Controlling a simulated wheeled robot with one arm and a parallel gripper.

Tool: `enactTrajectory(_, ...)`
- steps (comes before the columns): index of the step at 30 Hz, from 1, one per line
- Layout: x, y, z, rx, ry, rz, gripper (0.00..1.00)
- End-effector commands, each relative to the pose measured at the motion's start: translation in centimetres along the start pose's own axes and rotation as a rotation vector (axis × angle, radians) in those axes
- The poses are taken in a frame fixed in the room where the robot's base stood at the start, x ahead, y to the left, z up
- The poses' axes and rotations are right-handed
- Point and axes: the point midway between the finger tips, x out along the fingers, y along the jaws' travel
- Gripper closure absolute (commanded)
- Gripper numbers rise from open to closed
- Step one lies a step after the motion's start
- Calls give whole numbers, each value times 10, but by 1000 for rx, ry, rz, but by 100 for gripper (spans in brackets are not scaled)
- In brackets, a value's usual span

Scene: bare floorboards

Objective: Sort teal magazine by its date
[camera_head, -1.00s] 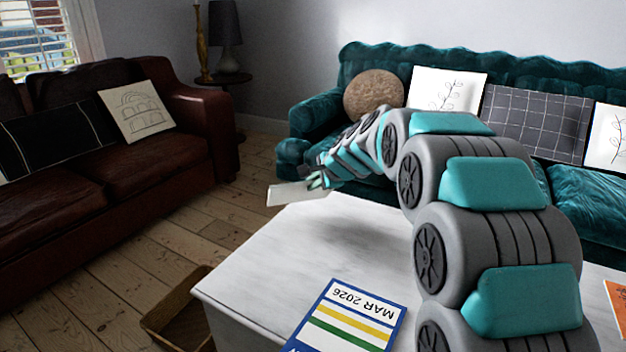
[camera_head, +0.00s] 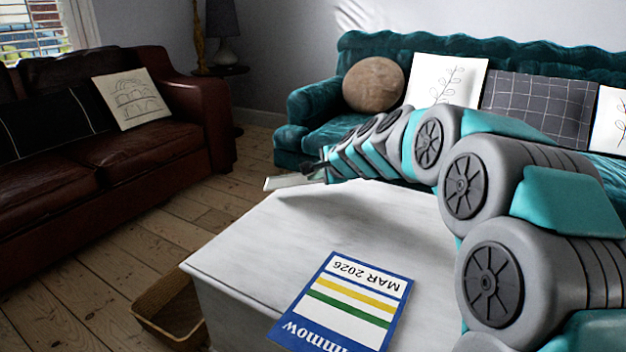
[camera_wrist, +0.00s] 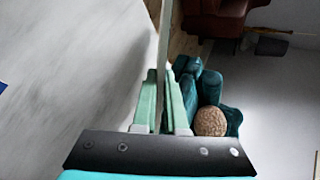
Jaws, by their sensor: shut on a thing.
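My gripper (camera_head: 316,172) is at the far left end of my outstretched arm, near the far left edge of the white table. It is shut on a thin, flat magazine (camera_head: 290,182), seen nearly edge-on with a pale grey-white face and a greenish edge. Its cover and date cannot be read. In the wrist view the magazine (camera_wrist: 163,45) is a thin upright strip between the two green fingers (camera_wrist: 163,85). A wicker basket (camera_head: 150,327) stands on the floor at the table's left side, partly cut off and hidden by the table.
A blue-bordered magazine (camera_head: 345,303) marked MAR 2026 lies upside down to my view on the white table (camera_head: 250,250). A teal sofa (camera_head: 300,107) stands behind, a brown leather sofa (camera_head: 130,155) at left. Bare floorboards (camera_head: 95,275) lie between the brown sofa and table.

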Motion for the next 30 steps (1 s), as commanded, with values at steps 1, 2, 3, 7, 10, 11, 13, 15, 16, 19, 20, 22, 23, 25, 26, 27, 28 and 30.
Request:
enactTrajectory(1, 2, 7, 0, -3, -1, -11, 100)
enactTrajectory(2, 3, 9, 1, -4, -1, -16, 100)
enactTrajectory(3, 3, 11, 1, -6, -2, -23, 100)
enactTrajectory(7, 4, 18, 0, -8, 0, -48, 100)
enactTrajectory(10, 4, 22, -1, -13, 0, -66, 100)
enactTrajectory(11, 4, 24, -1, -14, 0, -71, 100)
enactTrajectory(13, 4, 27, 0, -17, -1, -84, 100)
enactTrajectory(15, 4, 30, 0, -20, -2, -98, 100)
enactTrajectory(16, 4, 31, 0, -21, -2, -103, 100)
enactTrajectory(19, 2, 35, -1, -24, -1, -135, 100)
enactTrajectory(20, 2, 37, -1, -25, -1, -141, 100)
enactTrajectory(22, 3, 42, -1, -29, -3, -153, 100)
enactTrajectory(23, 4, 43, -1, -30, -2, -157, 100)
enactTrajectory(25, 4, 45, -1, -35, 0, -167, 100)
enactTrajectory(26, 4, 46, 0, -35, 0, -170, 100)
enactTrajectory(27, 4, 47, 0, -35, 0, -173, 100)
enactTrajectory(28, 4, 47, 0, -35, -1, -175, 100)
enactTrajectory(30, 4, 47, 0, -36, -1, -177, 100)
